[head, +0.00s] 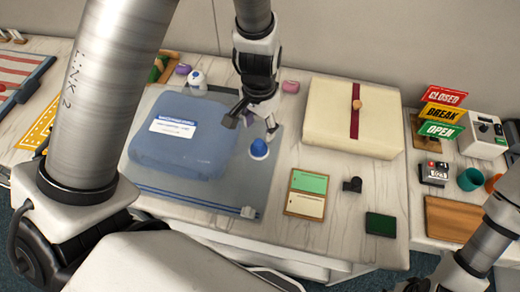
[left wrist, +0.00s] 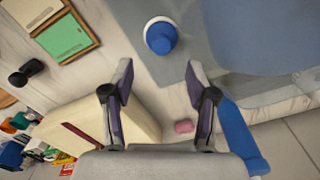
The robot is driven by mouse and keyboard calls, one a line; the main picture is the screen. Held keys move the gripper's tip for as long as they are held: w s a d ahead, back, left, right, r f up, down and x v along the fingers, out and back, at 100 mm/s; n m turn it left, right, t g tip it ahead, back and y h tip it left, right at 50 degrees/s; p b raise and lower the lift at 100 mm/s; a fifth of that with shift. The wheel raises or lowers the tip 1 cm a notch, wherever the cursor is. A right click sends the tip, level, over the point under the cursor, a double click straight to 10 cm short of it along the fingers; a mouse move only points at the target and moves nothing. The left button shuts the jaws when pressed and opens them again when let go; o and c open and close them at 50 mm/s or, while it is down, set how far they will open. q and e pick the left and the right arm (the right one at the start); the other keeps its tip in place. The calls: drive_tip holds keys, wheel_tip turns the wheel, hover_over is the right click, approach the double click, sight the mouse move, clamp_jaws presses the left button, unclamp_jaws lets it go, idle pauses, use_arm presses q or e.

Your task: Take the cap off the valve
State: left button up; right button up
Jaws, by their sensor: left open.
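The valve's blue domed cap (head: 259,147) sits on a white ring at the right part of a clear bag (head: 262,190). The cap also shows in the left wrist view (left wrist: 161,37), beyond the fingertips and roughly centred between them. My left gripper (head: 251,124) is open and empty, just above and behind the cap, apart from it. Its two spread fingers show in the left wrist view (left wrist: 158,68). The valve under the cap is mostly hidden. My right arm is at the lower right; its gripper (head: 408,287) is cut by the picture edge.
A blue folded bundle (head: 185,150) with a white label lies in the bag, left of the cap. A cream box (head: 352,119) with a dark red band stands to the right. A green-and-cream tray (head: 306,193) and a small black object (head: 352,185) lie nearer me.

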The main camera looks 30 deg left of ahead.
sight(259, 142)
use_arm(q)
wheel_tip(259, 142, down, 8)
drive_tip(key=shift+w+a+r, duration=0.1)
drive_tip(key=shift+a, duration=0.05)
drive_tip(key=shift+r, duration=0.1)
drive_tip(key=c, duration=0.9)
